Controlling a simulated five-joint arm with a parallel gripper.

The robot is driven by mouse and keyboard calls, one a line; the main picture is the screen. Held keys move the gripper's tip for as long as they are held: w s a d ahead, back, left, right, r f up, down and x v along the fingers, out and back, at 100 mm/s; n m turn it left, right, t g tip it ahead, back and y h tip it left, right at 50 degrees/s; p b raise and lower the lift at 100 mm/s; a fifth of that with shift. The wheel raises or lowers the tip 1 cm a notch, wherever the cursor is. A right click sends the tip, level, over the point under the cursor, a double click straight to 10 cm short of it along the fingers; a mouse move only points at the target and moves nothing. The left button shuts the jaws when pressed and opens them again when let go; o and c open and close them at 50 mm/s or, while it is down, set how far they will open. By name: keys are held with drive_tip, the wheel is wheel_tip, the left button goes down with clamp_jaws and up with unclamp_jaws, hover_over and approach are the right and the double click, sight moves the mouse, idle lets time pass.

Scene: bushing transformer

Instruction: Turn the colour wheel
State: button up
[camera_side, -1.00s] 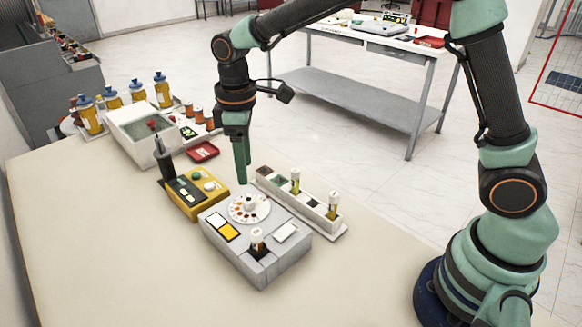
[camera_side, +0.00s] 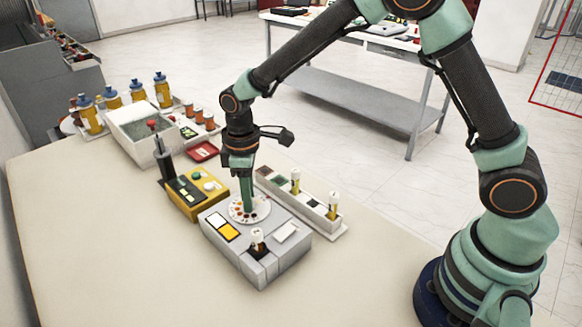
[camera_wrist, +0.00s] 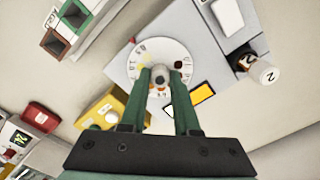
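The colour wheel (camera_side: 236,213) is a round white disc with coloured patches and a central grey knob, on top of a grey comparator box (camera_side: 268,266). In the wrist view the wheel (camera_wrist: 150,51) shows printed numbers, and its knob (camera_wrist: 158,72) lies between my fingertips. My gripper (camera_side: 248,208) points down at the wheel from above. In the wrist view my gripper (camera_wrist: 160,78) has its two green fingers apart, one on each side of the knob. I cannot tell whether they touch it. The fingers hide part of the wheel.
A capped vial (camera_side: 257,238) stands in the box, near a yellow-and-white window. A yellow device (camera_side: 197,195) is close on the left, and a white rack with vials (camera_side: 318,212) stands behind right. Bottles and a white tub (camera_side: 140,133) are farther back. The front table is clear.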

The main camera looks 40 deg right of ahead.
clamp_jaws()
drive_tip(key=shift+m, duration=3.5)
drive_tip(key=o, duration=0.7)
unclamp_jaws()
drive_tip(key=shift+o, duration=0.2)
drive_tip(key=shift+r, duration=0.1)
